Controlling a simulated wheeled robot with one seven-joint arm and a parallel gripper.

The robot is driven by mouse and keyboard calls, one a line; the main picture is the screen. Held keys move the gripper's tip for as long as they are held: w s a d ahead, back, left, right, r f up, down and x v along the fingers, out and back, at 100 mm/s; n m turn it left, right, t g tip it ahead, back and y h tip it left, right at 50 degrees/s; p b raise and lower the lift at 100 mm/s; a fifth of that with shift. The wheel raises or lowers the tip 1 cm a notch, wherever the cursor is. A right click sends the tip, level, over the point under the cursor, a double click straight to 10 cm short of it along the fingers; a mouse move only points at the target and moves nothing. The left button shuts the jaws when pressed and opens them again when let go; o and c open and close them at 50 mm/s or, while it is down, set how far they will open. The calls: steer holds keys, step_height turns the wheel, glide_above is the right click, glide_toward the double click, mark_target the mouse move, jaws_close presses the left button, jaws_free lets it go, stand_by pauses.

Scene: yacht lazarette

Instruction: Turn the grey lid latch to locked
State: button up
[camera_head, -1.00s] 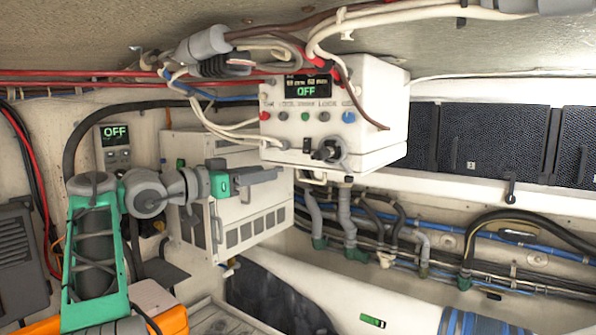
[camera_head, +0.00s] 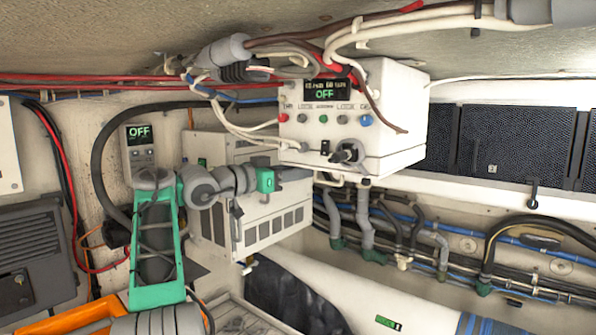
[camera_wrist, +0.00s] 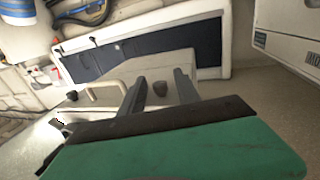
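On the lower front of the white control box (camera_head: 400,115) is a dark grey turning latch or knob (camera_head: 346,153). It juts out under the row of buttons, and its exact setting is too small to read. My gripper (camera_head: 308,174), with a green body and grey fingers, is just below the lower left edge of this box, left of the knob and apart from it. In the wrist view my gripper (camera_wrist: 160,78) has its two fingers spread with a gap between them. A small dark knob-like thing (camera_wrist: 160,90) shows in that gap; I cannot tell whether it is the same latch.
Cables (camera_head: 235,120) hang across the box's left side. A vented white unit (camera_head: 275,225) stands below and behind my gripper. Grey hoses (camera_head: 365,225) run at the lower right of the box. Dark panels (camera_head: 505,140) line the right.

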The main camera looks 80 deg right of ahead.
steer(key=shift+s+d, duration=0.1)
steer(key=shift+s, duration=0.1)
steer(key=c, duration=0.3)
jaws_close()
